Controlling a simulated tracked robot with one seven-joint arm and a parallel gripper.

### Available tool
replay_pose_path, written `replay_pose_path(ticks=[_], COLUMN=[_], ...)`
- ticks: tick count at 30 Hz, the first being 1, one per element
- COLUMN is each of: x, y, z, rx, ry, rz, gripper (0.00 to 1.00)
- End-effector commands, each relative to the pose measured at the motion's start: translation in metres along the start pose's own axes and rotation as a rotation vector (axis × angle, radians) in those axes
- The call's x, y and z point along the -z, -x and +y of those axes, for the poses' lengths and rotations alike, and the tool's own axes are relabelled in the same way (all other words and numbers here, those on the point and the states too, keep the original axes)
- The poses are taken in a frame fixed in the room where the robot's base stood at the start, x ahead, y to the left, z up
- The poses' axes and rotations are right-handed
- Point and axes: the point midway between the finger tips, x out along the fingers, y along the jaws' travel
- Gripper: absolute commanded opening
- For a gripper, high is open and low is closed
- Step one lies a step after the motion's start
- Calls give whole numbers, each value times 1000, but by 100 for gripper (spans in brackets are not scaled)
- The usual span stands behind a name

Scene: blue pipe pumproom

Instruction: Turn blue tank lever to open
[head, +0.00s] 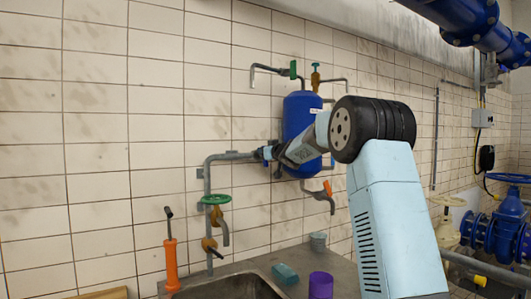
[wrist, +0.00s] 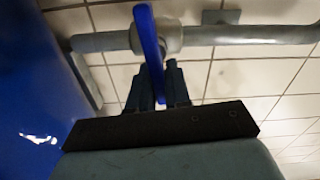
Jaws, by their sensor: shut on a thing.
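The blue tank (head: 297,120) hangs on the tiled wall in the head view, partly hidden by my arm. It fills the left side of the wrist view (wrist: 35,105). The blue lever (wrist: 148,35) sits at a round fitting on a grey pipe (wrist: 235,36), and it crosses the pipe in the picture. My gripper (wrist: 158,82) is shut on the blue lever, with one finger on each side of its lower end. In the head view my gripper (head: 266,153) is at the pipe just left of the tank, and the lever is mostly hidden there.
A green handwheel (head: 215,199) tap and an orange-handled tap (head: 327,189) are near the tank. Below are a sink (head: 225,287), an orange bottle (head: 171,265), a purple cup (head: 320,285) and a teal sponge (head: 285,273). Large blue pipes (head: 465,20) run at upper right.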

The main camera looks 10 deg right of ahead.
Motion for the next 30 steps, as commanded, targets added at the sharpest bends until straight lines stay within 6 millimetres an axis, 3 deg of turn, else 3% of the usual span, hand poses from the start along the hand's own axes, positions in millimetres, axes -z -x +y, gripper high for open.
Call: replay_pose_path(ticks=[30], x=[-12], y=[-1], z=[-24], rx=[2], ry=[939], rz=[-1], gripper=[0])
